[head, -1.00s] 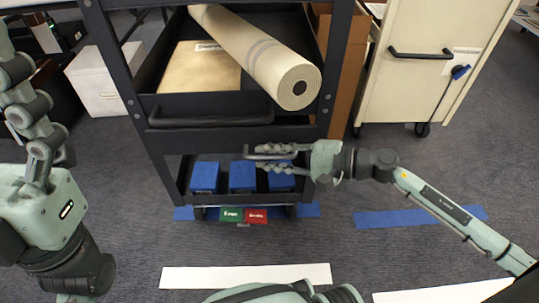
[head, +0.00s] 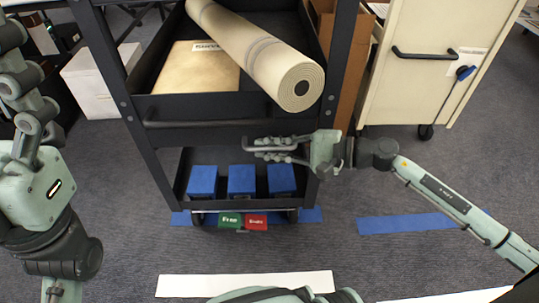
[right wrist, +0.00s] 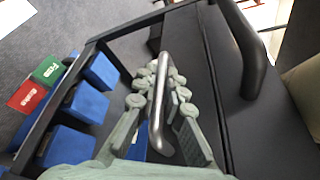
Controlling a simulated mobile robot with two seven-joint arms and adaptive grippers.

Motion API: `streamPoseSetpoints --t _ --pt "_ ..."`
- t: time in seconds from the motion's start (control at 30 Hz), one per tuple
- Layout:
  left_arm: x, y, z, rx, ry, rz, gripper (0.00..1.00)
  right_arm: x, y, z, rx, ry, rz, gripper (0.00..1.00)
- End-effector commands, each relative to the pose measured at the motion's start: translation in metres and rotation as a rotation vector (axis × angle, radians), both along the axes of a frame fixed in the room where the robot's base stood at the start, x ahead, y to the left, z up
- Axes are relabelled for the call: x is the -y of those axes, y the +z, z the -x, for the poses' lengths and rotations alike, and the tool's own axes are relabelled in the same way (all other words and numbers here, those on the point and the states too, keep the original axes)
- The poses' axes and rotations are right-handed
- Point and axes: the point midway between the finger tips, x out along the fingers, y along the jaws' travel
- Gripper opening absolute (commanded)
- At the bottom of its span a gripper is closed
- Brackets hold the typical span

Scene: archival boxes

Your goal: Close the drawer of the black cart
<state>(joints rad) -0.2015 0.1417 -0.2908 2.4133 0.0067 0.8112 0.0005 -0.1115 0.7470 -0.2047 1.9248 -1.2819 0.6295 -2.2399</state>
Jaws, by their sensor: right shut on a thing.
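The black cart (head: 124,100) stands in the middle of the head view. Its drawer (head: 228,134) has a black front panel below the open top tray, and this panel also shows in the right wrist view (right wrist: 200,75). The drawer's grey bar handle (right wrist: 158,100) juts from the panel. My right gripper (head: 262,150) has its fingers around this handle and is shut on it; the fingers show on both sides of the bar in the wrist view. I see no clear gap around the panel.
The top tray holds a rolled beige mat (head: 250,52) and a gold box (head: 196,68). Blue boxes (head: 242,181) stand on the lower shelf. A cream cabinet (head: 415,85) is at right, a white box (head: 98,80) at left.

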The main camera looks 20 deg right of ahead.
Motion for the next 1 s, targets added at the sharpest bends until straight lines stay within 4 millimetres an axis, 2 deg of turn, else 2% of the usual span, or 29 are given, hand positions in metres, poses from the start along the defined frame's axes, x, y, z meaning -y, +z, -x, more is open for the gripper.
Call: streamPoseSetpoints --t 0.2,0.23,0.3,0.67,0.77,1.0 --pt "0.000 0.001 0.001 -0.001 -0.001 0.002 0.84 0.004 0.001 -0.006 0.007 -0.020 0.002 0.00" --pt "0.000 0.001 0.001 -0.001 -0.001 0.002 0.84 0.005 0.001 -0.006 0.007 -0.020 0.003 0.12" --pt "0.000 0.001 0.001 -0.001 -0.001 0.002 0.84 0.005 0.002 -0.006 0.007 -0.020 0.003 0.19" --pt "0.000 0.000 0.001 -0.001 -0.001 0.004 0.84 0.008 0.002 -0.001 0.003 -0.015 0.001 0.19" --pt "0.000 0.000 0.001 -0.001 -0.001 0.004 0.84 0.019 0.004 0.007 0.001 -0.015 0.003 0.19" --pt "0.000 0.000 0.001 -0.001 -0.001 0.004 0.84 0.060 0.014 0.036 0.000 -0.017 0.003 0.19"
